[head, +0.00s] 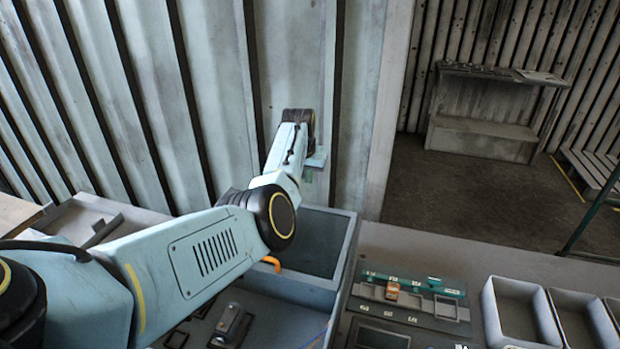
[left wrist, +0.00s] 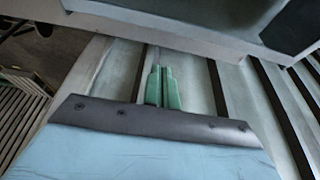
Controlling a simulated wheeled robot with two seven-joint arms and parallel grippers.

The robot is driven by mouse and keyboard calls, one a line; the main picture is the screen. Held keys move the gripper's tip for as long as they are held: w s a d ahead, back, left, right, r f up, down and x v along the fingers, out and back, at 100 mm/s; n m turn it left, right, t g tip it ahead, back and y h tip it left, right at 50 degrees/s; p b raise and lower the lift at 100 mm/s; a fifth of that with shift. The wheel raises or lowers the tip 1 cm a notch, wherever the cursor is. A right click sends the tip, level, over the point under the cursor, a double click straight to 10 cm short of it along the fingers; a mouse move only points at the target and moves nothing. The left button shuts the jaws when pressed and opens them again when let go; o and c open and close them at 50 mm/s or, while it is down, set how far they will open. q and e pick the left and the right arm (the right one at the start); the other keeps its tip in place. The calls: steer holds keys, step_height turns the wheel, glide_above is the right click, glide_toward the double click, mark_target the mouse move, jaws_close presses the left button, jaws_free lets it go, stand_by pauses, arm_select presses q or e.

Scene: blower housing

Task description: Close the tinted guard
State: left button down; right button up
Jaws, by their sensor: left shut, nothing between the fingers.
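My left gripper (head: 311,172) is at the end of my left arm, above the far part of an open grey box-shaped housing (head: 345,255). Its green fingers (left wrist: 162,88) are together in the left wrist view, with nothing between them. A grey edge with a dark panel (left wrist: 225,14) crosses the top of that view, apart from the fingertips; I cannot tell whether it is the tinted guard. I cannot clearly make out the guard in the head view. My left arm hides part of the housing. My right gripper is not in view.
A small orange hooked part (head: 271,262) shows beside my arm at the housing. To the right are a panel with a green strip (head: 440,290) and empty grey bins (head: 490,300). A corrugated wall (head: 215,90) stands behind my arm. A bench (head: 485,135) stands farther back.

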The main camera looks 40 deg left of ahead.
arm_select(q)
steer(key=d+b+x, duration=0.1)
steer(key=b+x, duration=0.8)
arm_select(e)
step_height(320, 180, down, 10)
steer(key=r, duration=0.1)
arm_select(q)
steer(key=shift+s+d+r+p, duration=0.1)
steer(key=shift+s+r+p, duration=0.15)
steer(key=shift+s+p, duration=1.15)
steer(key=shift+s+d+r+p, duration=0.15)
steer(key=shift+s+p, duration=0.5)
steer(key=shift+p, duration=1.45)
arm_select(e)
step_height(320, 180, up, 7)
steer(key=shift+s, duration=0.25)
arm_select(q)
steer(key=shift+a, duration=0.1)
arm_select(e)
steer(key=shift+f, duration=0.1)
arm_select(q)
steer(key=shift+s, duration=0.1)
